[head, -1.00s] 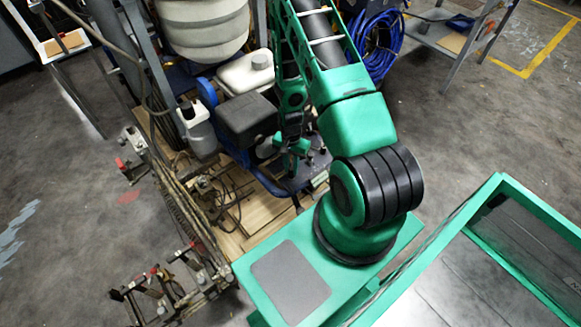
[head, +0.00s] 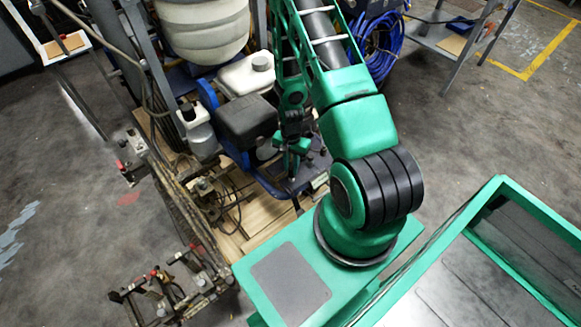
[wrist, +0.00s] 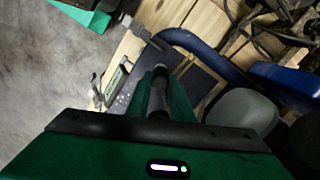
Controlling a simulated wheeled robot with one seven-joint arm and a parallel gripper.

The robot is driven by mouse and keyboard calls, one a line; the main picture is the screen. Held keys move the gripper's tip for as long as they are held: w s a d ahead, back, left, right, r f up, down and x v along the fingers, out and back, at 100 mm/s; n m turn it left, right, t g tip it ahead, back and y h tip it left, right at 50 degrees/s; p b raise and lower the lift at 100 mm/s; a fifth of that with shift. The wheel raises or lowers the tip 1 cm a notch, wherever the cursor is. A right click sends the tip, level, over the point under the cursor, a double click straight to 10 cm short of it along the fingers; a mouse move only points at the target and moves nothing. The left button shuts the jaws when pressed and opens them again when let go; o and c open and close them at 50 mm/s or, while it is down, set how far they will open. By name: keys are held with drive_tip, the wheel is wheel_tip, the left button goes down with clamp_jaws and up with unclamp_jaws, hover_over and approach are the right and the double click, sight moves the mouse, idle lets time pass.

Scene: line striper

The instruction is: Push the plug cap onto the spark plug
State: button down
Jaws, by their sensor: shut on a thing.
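My gripper (wrist: 168,85) points down beside the engine, its green fingers close together on a dark, narrow piece (wrist: 157,98) that looks like the plug cap. A small grey end shows at the far tip of this piece. In the head view my gripper (head: 293,160) is just right of the black engine box (head: 247,120). The cap is too small to make out there. I cannot pick out the spark plug for sure; the fingers and arm may hide it.
A blue tube frame (wrist: 195,45) runs close past the fingertips. A rounded grey part (wrist: 240,110) stands right of the fingers. A wooden deck (head: 250,208) with loose cables lies below. A white tank (head: 245,75) stands behind the engine box.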

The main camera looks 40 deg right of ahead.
drive_tip(key=shift+w+d+r, duration=0.1)
drive_tip(key=shift+w+r, duration=0.1)
drive_tip(key=shift+r, duration=1.7)
